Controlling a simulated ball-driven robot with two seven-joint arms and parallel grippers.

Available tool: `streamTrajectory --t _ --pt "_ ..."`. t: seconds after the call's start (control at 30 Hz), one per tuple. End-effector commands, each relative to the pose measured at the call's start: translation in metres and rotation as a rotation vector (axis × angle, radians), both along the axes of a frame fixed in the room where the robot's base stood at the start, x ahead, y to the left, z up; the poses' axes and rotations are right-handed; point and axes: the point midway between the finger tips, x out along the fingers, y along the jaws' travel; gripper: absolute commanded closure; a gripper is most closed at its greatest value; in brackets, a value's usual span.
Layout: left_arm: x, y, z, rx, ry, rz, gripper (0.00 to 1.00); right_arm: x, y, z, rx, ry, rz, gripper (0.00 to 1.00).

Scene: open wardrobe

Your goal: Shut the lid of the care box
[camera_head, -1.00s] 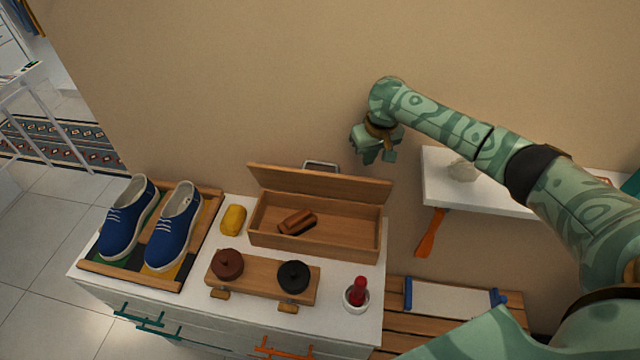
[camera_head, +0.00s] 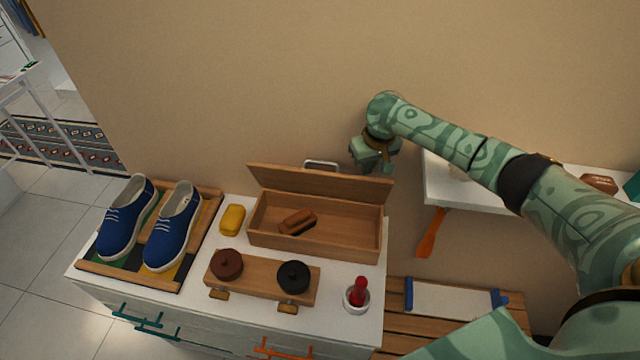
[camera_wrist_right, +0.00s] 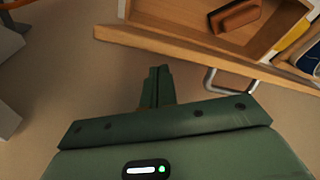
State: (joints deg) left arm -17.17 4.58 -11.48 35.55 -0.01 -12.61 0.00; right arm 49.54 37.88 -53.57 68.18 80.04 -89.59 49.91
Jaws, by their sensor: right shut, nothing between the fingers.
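The care box is a wooden box (camera_head: 315,242) on the white cabinet top, with its lid (camera_head: 320,184) standing open and tilted up along the back edge. A brown brush-like block (camera_head: 297,222) lies inside it. A metal handle (camera_head: 321,164) shows behind the lid. My right gripper (camera_head: 374,166) is shut and empty, just behind the lid's right end. In the right wrist view the closed fingers (camera_wrist_right: 156,88) point toward the lid's edge (camera_wrist_right: 190,50), with a gap between them. My left gripper is not in view.
Blue shoes (camera_head: 172,227) stand on a wooden rack at the left. A yellow block (camera_head: 232,220) is left of the box. A wooden stand (camera_head: 262,283) with two round knobs and a white cup (camera_head: 356,297) are in front. A white shelf (camera_head: 470,205) is at the right.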

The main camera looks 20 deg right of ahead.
Motion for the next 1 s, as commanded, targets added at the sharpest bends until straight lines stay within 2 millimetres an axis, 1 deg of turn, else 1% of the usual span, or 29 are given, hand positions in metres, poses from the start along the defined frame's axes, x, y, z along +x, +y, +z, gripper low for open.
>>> streamTrajectory --t 0.3,0.53,1.0 --pt "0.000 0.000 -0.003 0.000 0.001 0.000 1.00 0.000 0.000 -0.011 -0.001 0.000 0.000 1.00" --pt "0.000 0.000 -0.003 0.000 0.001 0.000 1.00 0.000 0.000 -0.013 0.000 0.000 0.000 1.00" --pt "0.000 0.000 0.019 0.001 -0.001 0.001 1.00 -0.014 0.009 -0.017 -0.001 0.001 0.001 1.00"
